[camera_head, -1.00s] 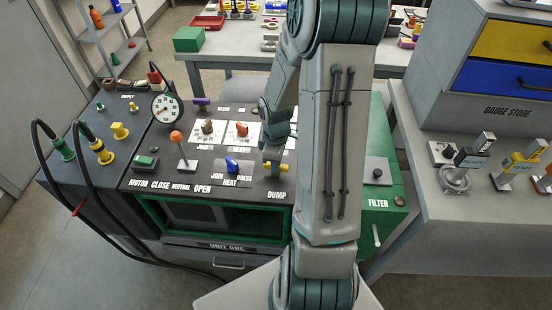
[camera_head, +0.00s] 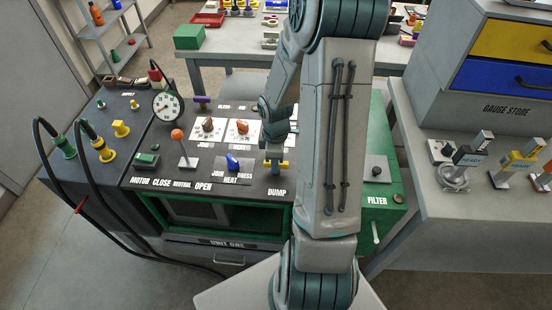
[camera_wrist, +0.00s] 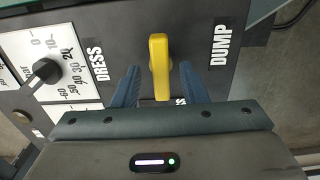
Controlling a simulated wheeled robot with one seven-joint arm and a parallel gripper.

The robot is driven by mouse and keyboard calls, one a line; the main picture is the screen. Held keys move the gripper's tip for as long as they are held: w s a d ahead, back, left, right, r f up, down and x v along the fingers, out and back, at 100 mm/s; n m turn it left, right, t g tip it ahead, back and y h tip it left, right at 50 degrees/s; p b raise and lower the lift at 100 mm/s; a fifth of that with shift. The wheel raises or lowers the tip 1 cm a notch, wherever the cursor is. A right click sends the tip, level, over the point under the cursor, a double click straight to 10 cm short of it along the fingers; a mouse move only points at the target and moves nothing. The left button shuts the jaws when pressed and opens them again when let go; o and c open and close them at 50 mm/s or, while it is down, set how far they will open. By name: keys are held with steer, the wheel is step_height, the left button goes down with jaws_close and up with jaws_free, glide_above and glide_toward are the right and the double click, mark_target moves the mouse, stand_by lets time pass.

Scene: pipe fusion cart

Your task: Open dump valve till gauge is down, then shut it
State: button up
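The yellow dump valve handle (camera_wrist: 160,65) stands on the dark panel beside the DUMP label in the wrist view. In the head view its yellow ends (camera_head: 285,164) show beside my gripper (camera_head: 275,160), above the word DUMP. In the wrist view my gripper (camera_wrist: 160,70) is open, with one blue finger on each side of the handle and a gap on both sides. The round white gauge (camera_head: 167,106) stands at the panel's back left. Its needle is too small to read surely.
An orange-knobbed lever (camera_head: 177,135) and a blue selector knob (camera_head: 232,162) stand left of the valve. Black hoses (camera_head: 85,180) hang at the cart's left. A grey bench (camera_head: 460,230) with several fittings is at right. My arm hides part of the panel.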

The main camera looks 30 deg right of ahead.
step_height(320, 180, up, 14)
steer(key=shift+p, duration=0.4)
stand_by(0.3)
steer(key=shift+f, duration=0.1)
stand_by(0.3)
steer(key=s+a+r+m+t, duration=0.3)
steer(key=s+a+r+m, duration=0.6)
steer(key=s+a+m, duration=0.2)
steer(key=shift+s+a+r, duration=0.4)
steer(key=shift+s+a, duration=0.25)
steer(key=shift+s, duration=0.45)
stand_by(0.9)
